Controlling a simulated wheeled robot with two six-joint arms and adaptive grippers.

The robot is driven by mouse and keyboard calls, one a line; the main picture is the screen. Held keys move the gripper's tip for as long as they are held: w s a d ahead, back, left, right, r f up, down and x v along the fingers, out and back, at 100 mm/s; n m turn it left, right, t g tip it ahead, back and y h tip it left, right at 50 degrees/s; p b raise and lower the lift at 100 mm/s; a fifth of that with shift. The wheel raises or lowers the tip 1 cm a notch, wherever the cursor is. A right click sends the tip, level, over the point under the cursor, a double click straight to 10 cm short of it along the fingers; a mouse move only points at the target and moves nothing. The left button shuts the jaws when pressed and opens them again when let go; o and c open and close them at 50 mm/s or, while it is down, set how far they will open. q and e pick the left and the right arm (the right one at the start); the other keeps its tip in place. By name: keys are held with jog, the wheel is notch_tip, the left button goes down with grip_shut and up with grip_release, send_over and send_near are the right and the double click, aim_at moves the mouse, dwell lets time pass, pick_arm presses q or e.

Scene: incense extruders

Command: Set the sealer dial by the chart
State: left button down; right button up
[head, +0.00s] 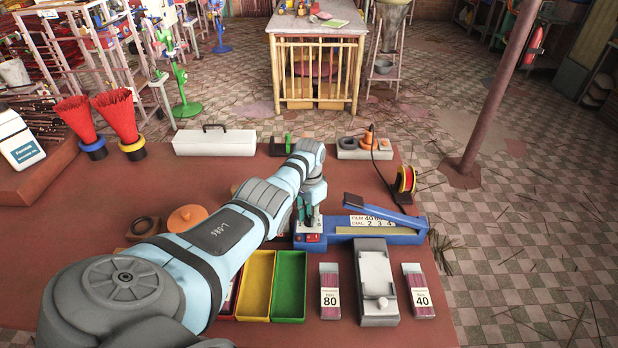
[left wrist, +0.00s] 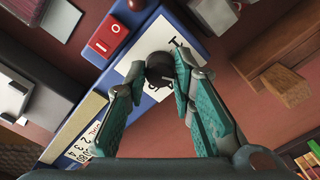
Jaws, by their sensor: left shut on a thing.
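The blue sealer (head: 397,238) lies on the red-brown table with its lever arm raised at an angle. Its chart (head: 370,221) has a FILM row starting with 40, partly covered by the lever, and a DIAL row reading 2, 3, 4. The chart also shows in the left wrist view (left wrist: 84,142). The dark round dial (left wrist: 158,66) sits on a white marked plate, next to a red switch (left wrist: 107,34). My left gripper (left wrist: 160,72) is shut on the dial, one finger on each side. The dial's pointer and most plate marks are hidden or unclear. My right gripper is not in view.
Packets marked 80 (head: 330,291) and 40 (head: 419,290) flank a grey device (head: 375,283) in front of the sealer. Yellow (head: 258,286) and green (head: 289,286) trays lie left of them. A red spool (head: 405,179) stands behind, at the table's right edge.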

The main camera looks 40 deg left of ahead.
pick_arm(q)
jog(key=shift+d+f+m, duration=0.1)
jog(key=shift+m, duration=0.7)
jog(key=c, duration=1.6)
grip_release()
jog(key=shift+o, duration=1.2)
jog(key=shift+w, duration=0.15)
notch_tip(320, 180, up, 12)
jog(key=shift+f, duration=0.1)
